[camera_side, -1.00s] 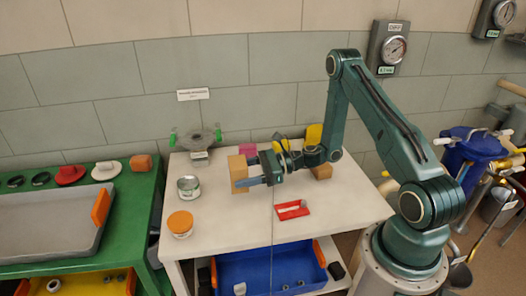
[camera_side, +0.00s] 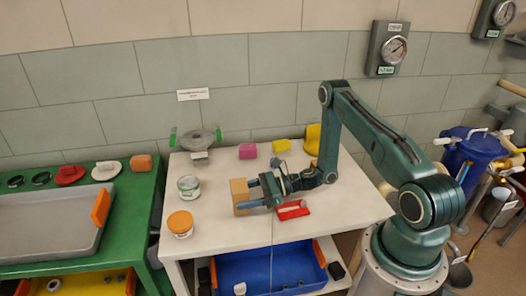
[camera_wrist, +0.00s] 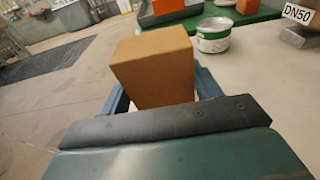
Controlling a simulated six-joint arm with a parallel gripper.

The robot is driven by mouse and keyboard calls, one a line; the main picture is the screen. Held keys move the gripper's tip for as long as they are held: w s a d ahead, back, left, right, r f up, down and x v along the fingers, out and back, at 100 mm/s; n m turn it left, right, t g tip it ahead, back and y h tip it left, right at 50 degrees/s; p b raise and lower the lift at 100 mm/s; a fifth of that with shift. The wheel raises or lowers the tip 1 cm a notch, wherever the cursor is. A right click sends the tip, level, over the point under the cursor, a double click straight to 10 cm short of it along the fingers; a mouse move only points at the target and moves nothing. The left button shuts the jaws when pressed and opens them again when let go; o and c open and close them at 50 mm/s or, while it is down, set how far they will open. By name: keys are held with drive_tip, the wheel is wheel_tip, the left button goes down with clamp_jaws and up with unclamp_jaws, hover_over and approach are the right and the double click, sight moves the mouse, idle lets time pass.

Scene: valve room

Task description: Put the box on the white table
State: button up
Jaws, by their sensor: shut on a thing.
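A brown box (camera_side: 240,190) is held between the fingers of my gripper (camera_side: 250,196), over the left-middle part of the white table (camera_side: 228,232). In the wrist view the same box (camera_wrist: 152,68) sits between the blue-grey fingers, with its flat top and one side facing the camera. My gripper (camera_wrist: 158,100) is shut on it. The box is low over the table top; I cannot tell whether its underside touches the surface.
A tin (camera_side: 189,187) and an orange-lidded jar (camera_side: 181,223) stand left of the box. A red-and-white item (camera_side: 293,210) lies beside my gripper. The front of the table is clear.

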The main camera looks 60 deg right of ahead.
drive_tip(key=shift+f, duration=1.65)
drive_tip(key=shift+f, duration=0.15)
drive_tip(key=o, duration=1.2)
drive_tip(key=shift+f, duration=0.1)
drive_tip(key=shift+s+d+r, duration=0.1)
drive_tip(key=shift+r, duration=0.1)
drive_tip(key=shift+v, duration=3.6)
